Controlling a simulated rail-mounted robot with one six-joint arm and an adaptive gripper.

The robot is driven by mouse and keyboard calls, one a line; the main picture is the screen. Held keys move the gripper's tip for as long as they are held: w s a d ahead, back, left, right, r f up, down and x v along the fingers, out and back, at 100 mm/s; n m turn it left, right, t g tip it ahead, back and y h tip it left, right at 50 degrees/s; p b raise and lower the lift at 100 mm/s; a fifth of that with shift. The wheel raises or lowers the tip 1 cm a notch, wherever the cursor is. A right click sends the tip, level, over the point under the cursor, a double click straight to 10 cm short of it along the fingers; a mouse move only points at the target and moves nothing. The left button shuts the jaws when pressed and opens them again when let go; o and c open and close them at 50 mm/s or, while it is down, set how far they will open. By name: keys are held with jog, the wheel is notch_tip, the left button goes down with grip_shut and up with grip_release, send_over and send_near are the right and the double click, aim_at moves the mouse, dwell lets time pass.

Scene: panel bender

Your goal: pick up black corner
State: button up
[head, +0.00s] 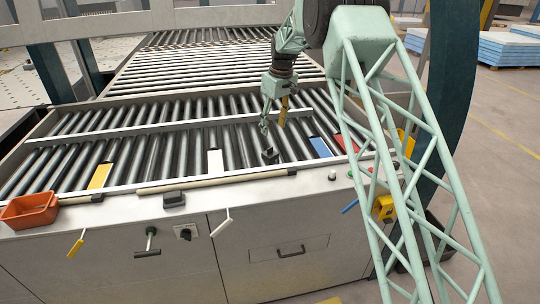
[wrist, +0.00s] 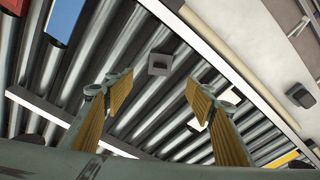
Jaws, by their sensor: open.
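A small dark, blocky piece, which looks like the black corner (head: 269,156), sits on the rollers near the front rail of the conveyor. In the wrist view the black corner (wrist: 160,64) shows a lighter square face, just beyond the gap between my fingertips. My gripper (head: 265,126) hangs above and slightly behind it in the head view. In the wrist view my gripper (wrist: 158,90) has its two yellow-padded fingers wide apart with nothing between them. The piece is apart from both fingers.
Another black block (head: 173,199) lies on the front ledge beside a long pale rod (head: 215,181). An orange bin (head: 30,211) stands at the left. White (head: 215,162), yellow (head: 100,176) and blue (head: 320,147) strips lie along the front rail. A divider rail crosses the rollers.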

aim_at(270, 148)
jog(key=shift+f, duration=0.1)
jog(key=shift+w+a+f, duration=0.15)
jog(key=shift+f, duration=1.2)
jog(key=shift+w+a+f, duration=0.15)
jog(key=shift+a+f, duration=0.05)
jog(key=shift+f, duration=1.2)
jog(key=shift+w+a+f, duration=0.15)
jog(key=shift+f, duration=1.2)
jog(key=shift+f, duration=0.15)
jog(key=shift+w+a+f+p, duration=0.1)
jog(key=shift+f+p, duration=0.05)
jog(key=shift+f, duration=0.65)
jog(key=shift+w+a+f+p, duration=0.1)
jog(key=shift+a+f, duration=0.05)
jog(key=shift+f, duration=0.65)
jog(key=shift+w+a+f+p, duration=0.1)
jog(key=shift+f+p, duration=0.05)
jog(key=shift+f, duration=0.65)
jog(key=shift+c, duration=0.5)
jog(key=c, duration=0.7)
